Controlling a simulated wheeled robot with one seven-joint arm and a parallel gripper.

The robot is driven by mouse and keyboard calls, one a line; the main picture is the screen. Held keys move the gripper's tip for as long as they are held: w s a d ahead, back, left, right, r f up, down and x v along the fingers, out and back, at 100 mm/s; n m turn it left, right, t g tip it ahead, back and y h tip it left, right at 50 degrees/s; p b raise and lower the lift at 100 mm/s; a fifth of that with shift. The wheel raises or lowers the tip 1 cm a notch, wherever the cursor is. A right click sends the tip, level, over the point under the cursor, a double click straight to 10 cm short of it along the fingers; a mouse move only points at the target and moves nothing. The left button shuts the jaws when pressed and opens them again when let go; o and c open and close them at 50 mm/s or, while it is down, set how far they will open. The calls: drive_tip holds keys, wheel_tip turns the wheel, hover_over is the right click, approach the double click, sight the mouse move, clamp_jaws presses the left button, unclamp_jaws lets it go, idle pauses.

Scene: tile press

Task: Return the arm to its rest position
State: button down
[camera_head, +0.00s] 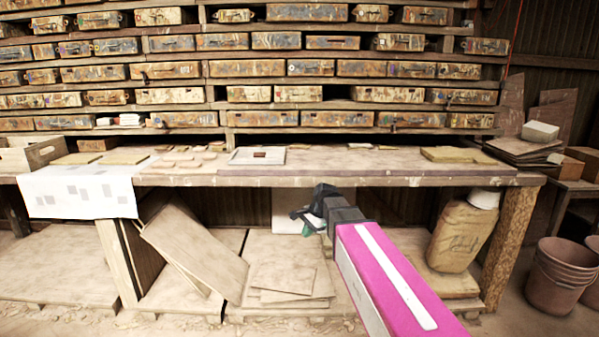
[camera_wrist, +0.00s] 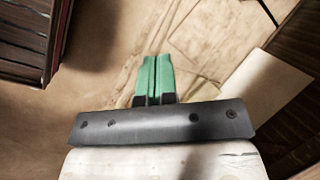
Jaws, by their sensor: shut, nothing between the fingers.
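My arm, with a magenta link, reaches forward from the lower right in the head view. My gripper (camera_head: 312,221) is in front of the workbench, just below the level of its top. In the wrist view, the green fingers of my gripper (camera_wrist: 155,78) lie side by side, shut with nothing between them. The workbench (camera_head: 400,178) runs across the middle of the head view, beyond my gripper. Whether the gripper touches the bench edge cannot be told.
Leaning boards (camera_head: 190,245) and a large sack-like container (camera_head: 462,235) are under the bench. Buckets (camera_head: 557,275) stand at the right.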

drive_tip(key=s+d+f+n+g+h, duration=0.1)
drive_tip(key=s+d+f+n+h, duration=0.3)
drive_tip(key=s+d+f+n, duration=0.5)
drive_tip(key=s+d+f, duration=0.6)
drive_tip(key=s+d, duration=0.1)
drive_tip(key=shift+s, duration=0.1)
